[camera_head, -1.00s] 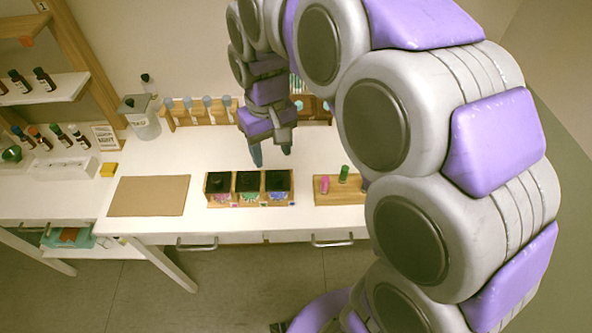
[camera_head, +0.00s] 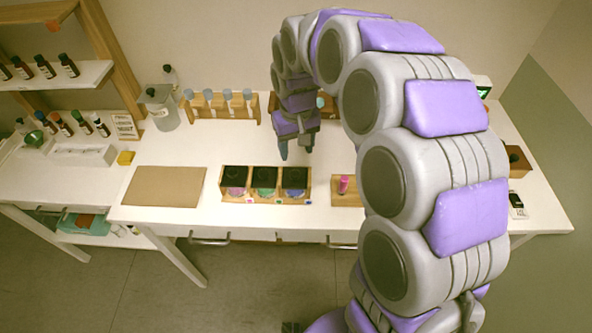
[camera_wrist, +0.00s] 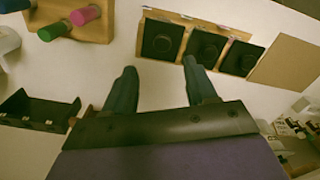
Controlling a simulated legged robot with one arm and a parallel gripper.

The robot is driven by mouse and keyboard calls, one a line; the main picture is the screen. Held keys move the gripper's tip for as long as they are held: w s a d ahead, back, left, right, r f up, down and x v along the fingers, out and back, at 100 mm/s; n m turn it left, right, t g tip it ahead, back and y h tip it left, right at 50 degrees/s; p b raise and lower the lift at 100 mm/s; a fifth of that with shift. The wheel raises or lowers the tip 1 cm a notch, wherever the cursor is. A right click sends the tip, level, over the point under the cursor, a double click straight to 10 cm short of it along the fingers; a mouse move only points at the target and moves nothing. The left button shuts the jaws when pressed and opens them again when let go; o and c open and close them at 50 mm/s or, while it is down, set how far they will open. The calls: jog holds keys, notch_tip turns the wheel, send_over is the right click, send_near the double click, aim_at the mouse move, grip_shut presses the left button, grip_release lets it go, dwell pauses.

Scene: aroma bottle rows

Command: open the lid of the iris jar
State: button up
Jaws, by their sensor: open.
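Three jars with square black lids stand in a wooden rack (camera_head: 265,199): a pink one (camera_head: 236,191) at left, a green one (camera_head: 264,191) in the middle and a blue-violet one (camera_head: 294,190) at right. I cannot read which label says iris. All three lids look shut. In the wrist view the blue-violet jar's lid (camera_wrist: 162,42) is nearest the fingers, at the left of the row. My gripper (camera_head: 296,151) is open and empty, above the table behind the right end of the rack. Its spread fingers (camera_wrist: 160,70) point toward the rack without visible contact.
A wooden block (camera_head: 346,198) with a pink peg (camera_head: 344,184) is right of the rack, partly behind my arm. A brown mat (camera_head: 165,187) lies to the left. A tube rack (camera_head: 222,112) stands at the back. White table lies bare between the tube rack and the jars.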

aim_at(294, 173)
jog(key=f, duration=0.2)
jog(key=f+b, duration=0.1)
jog(key=f, duration=0.4)
jog(key=shift+a+f, duration=0.35)
jog(key=shift+a, duration=0.05)
jog(key=shift+f+b, duration=0.3)
jog(key=shift+f, duration=0.05)
jog(key=shift+d+f, duration=0.25)
jog(key=shift+a, duration=0.1)
grip_shut()
